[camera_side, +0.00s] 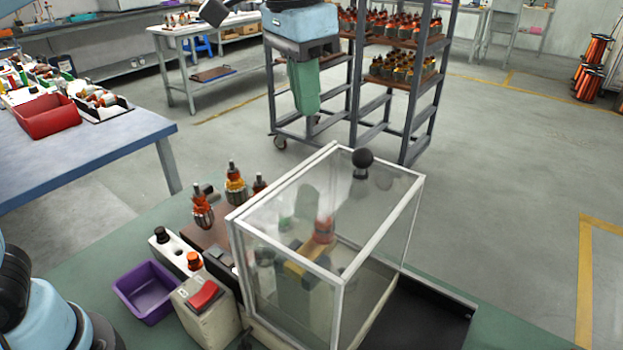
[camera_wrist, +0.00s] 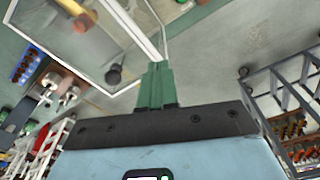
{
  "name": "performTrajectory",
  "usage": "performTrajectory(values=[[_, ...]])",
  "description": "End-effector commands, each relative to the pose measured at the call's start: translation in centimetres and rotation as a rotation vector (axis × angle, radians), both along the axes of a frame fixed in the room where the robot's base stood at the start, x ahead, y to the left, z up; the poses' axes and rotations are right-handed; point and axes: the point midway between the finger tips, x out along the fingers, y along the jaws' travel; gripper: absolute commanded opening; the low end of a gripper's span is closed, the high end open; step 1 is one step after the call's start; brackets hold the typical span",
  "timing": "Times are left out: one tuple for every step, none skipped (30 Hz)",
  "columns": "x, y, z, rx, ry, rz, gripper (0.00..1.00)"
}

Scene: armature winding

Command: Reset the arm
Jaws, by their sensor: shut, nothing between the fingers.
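My gripper (camera_side: 306,112) hangs in the upper middle of the side view, fingers pointing down, above and behind the clear machine cover (camera_side: 390,243). Its green fingers are shut together with nothing between them; they also show in the wrist view (camera_wrist: 155,72). The cover has a white frame and a black ball knob (camera_side: 362,158) on it. The gripper is apart from the cover and the knob. Inside the cover, an orange and yellow part (camera_side: 322,232) shows blurred through the panel. The knob also shows in the wrist view (camera_wrist: 113,75).
Left of the cover are a purple bin (camera_side: 147,291), a box with a red switch (camera_side: 204,295), and several upright armatures (camera_side: 235,185). A black tray (camera_side: 430,318) lies at right. A grey shelf rack (camera_side: 420,100) stands behind. Open floor (camera_side: 500,180) lies to the right.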

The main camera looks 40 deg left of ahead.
Motion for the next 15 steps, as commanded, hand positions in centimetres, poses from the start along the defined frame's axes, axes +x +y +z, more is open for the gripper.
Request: performTrajectory(values=[[-0.3,1.5,-0.7,-0.011,-0.03,0.034,0.0],[-0.5,2.2,-1.2,-0.02,-0.051,0.05,0.0],[-0.7,3.1,-1.8,-0.029,-0.076,0.075,0.0],[-0.9,3.8,-2.3,-0.035,-0.095,0.092,0.0],[-1.1,4.5,-2.9,-0.042,-0.115,0.109,0.0],[-1.5,5.5,-3.7,-0.051,-0.142,0.133,0.0],[-1.8,6.1,-4.3,-0.056,-0.162,0.15,0.0],[-2.1,6.8,-4.9,-0.061,-0.182,0.168,0.0],[-2.5,7.7,-5.8,-0.068,-0.208,0.19,0.0],[-2.9,8.4,-6.5,-0.073,-0.229,0.208,0.0],[-3.3,9.0,-7.3,-0.078,-0.249,0.224,0.0],[-3.9,9.8,-8.3,-0.083,-0.276,0.247,0.0],[-4.3,10.4,-9.1,-0.087,-0.297,0.264,0.0],[-4.8,11.0,-9.9,-0.09,-0.317,0.28,0.0],[-5.4,11.8,-10.9,-0.094,-0.343,0.301,0.0]])
